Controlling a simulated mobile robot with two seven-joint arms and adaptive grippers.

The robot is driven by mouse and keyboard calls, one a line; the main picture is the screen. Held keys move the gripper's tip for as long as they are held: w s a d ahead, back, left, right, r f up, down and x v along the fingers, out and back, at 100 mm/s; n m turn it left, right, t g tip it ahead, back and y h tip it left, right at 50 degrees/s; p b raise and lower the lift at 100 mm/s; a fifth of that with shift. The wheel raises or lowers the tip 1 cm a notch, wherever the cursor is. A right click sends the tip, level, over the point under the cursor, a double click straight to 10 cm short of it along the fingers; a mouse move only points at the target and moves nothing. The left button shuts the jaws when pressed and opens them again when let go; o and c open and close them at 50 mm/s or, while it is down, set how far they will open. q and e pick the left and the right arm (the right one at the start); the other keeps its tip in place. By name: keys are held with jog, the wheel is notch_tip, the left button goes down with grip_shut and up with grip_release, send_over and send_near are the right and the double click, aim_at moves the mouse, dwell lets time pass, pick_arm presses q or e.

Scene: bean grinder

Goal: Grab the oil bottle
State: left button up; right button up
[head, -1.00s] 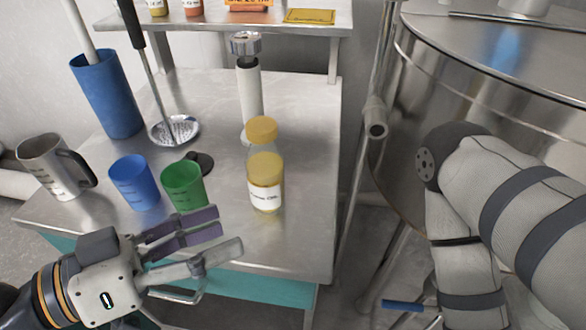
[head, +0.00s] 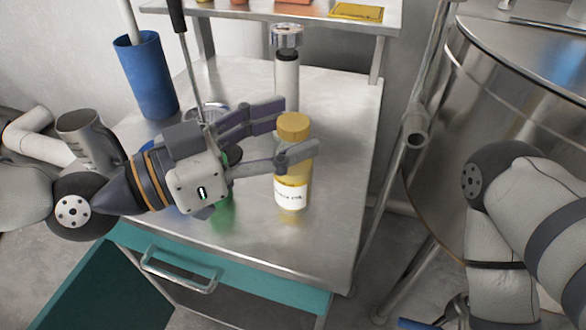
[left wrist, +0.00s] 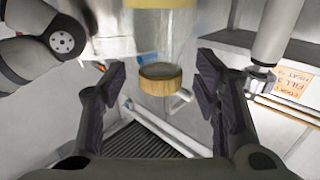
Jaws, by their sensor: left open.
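The oil bottle (head: 291,195) stands upright on the metal table, with a yellow cap, clear upper part, yellow oil and a white label. My left gripper (head: 282,130) is open around its upper part. One finger crosses in front of the bottle below the cap; the other reaches toward its far side. In the left wrist view the bottle (left wrist: 165,45) appears upside down, cap at the bottom, between the two open fingers (left wrist: 160,88). A gap shows on each side of the cap. My right arm is at the right of the head view; its gripper is out of frame.
A green cup (head: 223,212) is partly hidden beneath my left gripper. A metal jug (head: 82,132), blue cylinder (head: 146,80) and strainer are at the left. A white cylindrical tool (head: 287,85) stands behind the bottle. A large steel tank (head: 530,75) is at right.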

pick_arm(q)
jog(key=shift+x, duration=1.05)
jog(key=shift+a, duration=0.1)
grip_shut()
